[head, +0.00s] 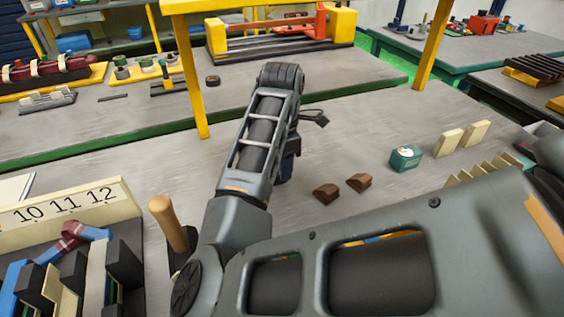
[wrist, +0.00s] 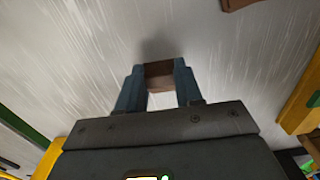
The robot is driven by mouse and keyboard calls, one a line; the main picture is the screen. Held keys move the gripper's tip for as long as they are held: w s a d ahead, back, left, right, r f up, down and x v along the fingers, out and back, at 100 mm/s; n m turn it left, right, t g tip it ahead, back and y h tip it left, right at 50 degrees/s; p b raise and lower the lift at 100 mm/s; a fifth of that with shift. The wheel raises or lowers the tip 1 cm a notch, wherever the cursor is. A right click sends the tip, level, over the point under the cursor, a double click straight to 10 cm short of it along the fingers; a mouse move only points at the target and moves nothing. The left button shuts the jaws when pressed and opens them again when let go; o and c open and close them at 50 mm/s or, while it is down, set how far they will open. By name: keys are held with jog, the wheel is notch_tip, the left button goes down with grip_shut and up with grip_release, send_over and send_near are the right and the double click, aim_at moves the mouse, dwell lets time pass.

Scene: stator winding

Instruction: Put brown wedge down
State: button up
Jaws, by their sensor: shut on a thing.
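My gripper (wrist: 158,68) is shut on a brown wedge (wrist: 159,76), held between its two blue fingertips in the wrist view. A soft shadow lies on the grey table just beyond it, so the wedge is low over or on the surface; I cannot tell whether it touches. In the head view my gripper (head: 285,170) is mostly hidden behind my arm, and the held wedge is not visible. Two other brown wedges, one nearer (head: 326,193) and one farther (head: 359,182), lie on the grey table (head: 350,140) to the right of my gripper.
A green box (head: 405,158) and cream blocks (head: 448,142) stand farther right. A wooden-handled tool (head: 170,224) and a numbered rack (head: 70,207) are at left. A yellow post (head: 190,80) rises behind. The table between the gripper and the green edge is clear.

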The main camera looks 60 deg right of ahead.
jog(key=shift+f, duration=0.2)
jog(key=o, duration=1)
jog(key=shift+r, duration=0.1)
jog(key=shift+o, duration=0.2)
jog(key=shift+r, duration=0.15)
notch_tip(320, 180, up, 12)
jog(key=b, duration=0.1)
jog(key=shift+b, duration=0.3)
